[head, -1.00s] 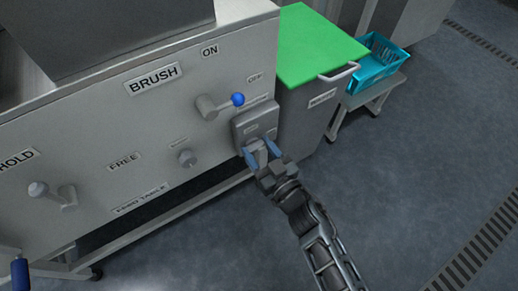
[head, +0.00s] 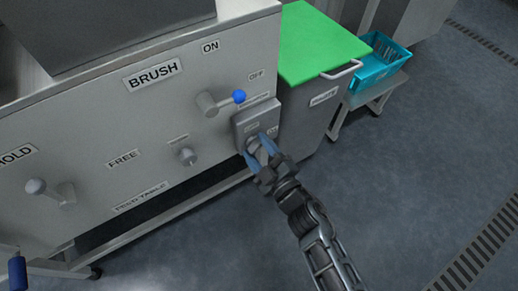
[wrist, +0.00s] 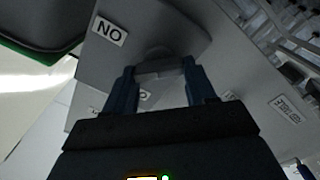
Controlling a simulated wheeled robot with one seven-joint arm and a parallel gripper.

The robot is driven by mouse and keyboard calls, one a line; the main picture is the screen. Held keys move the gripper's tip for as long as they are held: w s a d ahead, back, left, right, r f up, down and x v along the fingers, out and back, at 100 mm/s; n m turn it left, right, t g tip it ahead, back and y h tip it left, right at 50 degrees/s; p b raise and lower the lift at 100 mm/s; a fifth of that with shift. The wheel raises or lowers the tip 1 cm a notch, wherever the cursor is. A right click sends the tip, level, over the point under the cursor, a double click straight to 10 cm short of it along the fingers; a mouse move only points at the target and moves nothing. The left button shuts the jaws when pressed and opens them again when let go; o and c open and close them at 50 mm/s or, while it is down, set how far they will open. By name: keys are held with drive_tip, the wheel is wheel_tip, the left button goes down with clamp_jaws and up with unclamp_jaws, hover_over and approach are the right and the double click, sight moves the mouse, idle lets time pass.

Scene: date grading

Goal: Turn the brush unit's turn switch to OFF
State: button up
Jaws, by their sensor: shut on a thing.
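The brush unit's grey switch box (head: 243,117) is on the right end of the machine's front panel, below the lever with the blue ball. It has two small labels on its face; the right one seems to read ON. My gripper (head: 259,147) is at the box with its blue fingers shut on the turn switch, which they mostly hide in the head view. In the wrist view the fingers are on either side of the grey switch knob (wrist: 160,67). An ON label (wrist: 110,31) is at upper left there, and another label is partly hidden by the left finger.
A lever with a blue ball (head: 239,96) sticks out just above the switch box. A smaller knob (head: 187,156) is to its left. A green-topped bin (head: 322,45) and a blue crate (head: 383,66) stand to the right. The floor at right is clear.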

drive_tip(key=n, duration=0.2)
drive_tip(key=n+b, duration=0.1)
drive_tip(key=n, duration=0.1)
drive_tip(key=shift+s+f+n, duration=0.1)
drive_tip(key=shift+f+n, duration=0.1)
drive_tip(key=shift+n, duration=0.1)
drive_tip(key=n+b, duration=0.1)
drive_tip(key=n, duration=0.3)
drive_tip(key=shift+a+f, duration=0.1)
drive_tip(key=shift+n, duration=0.3)
drive_tip(key=o, duration=1)
drive_tip(key=shift+o, duration=0.2)
drive_tip(key=p+v, duration=0.1)
drive_tip(key=v, duration=0.6)
drive_tip(key=shift+s+d, duration=0.25)
drive_tip(key=shift+s, duration=0.1)
